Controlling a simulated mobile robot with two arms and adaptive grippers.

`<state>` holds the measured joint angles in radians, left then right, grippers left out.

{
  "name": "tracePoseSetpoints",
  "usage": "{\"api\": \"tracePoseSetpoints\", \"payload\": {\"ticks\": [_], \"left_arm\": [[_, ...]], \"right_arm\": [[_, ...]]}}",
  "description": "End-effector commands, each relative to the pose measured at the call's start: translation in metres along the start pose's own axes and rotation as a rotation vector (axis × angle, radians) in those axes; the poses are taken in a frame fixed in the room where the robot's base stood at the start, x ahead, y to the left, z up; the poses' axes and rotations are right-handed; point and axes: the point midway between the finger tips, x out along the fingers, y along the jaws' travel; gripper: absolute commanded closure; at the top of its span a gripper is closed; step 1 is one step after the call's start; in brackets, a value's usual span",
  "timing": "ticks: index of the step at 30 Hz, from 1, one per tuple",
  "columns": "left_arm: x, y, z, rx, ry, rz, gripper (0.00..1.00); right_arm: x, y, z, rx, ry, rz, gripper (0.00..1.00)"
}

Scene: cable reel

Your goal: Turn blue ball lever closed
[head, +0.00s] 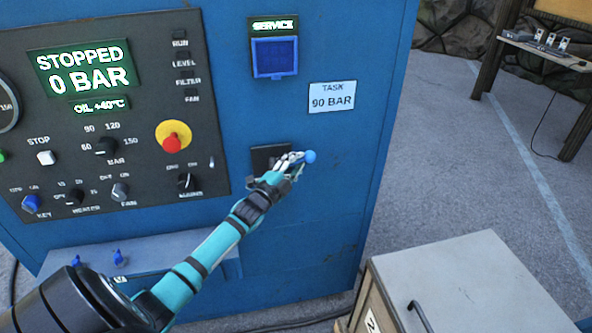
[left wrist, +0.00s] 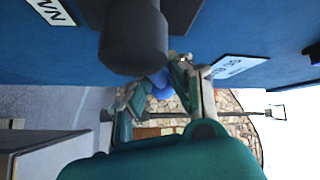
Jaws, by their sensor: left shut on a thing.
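The blue ball lever (head: 309,157) sticks out to the right from a dark square plate (head: 268,157) on the front of the blue cabinet. My left gripper (head: 296,160) reaches it from the lower left and is shut on the lever near its ball. In the left wrist view the blue ball (left wrist: 161,85) shows between the two fingers (left wrist: 165,92), partly hidden behind a dark rounded part (left wrist: 134,38). My right gripper is in neither view.
The blue cabinet (head: 325,235) carries a control panel (head: 130,150) reading "STOPPED 0 BAR", a red button (head: 172,142) and a "TASK 90 BAR" label (head: 332,97). A light-topped cabinet (head: 470,285) stands at lower right. Open floor lies right of the blue cabinet.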

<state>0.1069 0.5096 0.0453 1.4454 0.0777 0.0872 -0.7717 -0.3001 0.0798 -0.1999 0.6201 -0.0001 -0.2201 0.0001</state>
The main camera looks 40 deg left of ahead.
Motion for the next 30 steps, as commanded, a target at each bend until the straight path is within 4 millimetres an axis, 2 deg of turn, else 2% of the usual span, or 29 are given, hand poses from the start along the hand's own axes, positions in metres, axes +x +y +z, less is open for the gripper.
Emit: {"api": "tracePoseSetpoints", "payload": {"ticks": [1,12,30], "left_arm": [[0.002,-0.007,0.0,-0.017,0.014,-0.045,1.0],[-0.006,-0.025,0.001,-0.254,0.082,-0.279,1.0],[-0.027,-0.053,0.013,-0.643,0.192,-0.665,1.0]], "right_arm": [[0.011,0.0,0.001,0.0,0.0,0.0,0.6],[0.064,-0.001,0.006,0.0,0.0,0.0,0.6],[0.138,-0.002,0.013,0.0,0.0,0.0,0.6]]}}
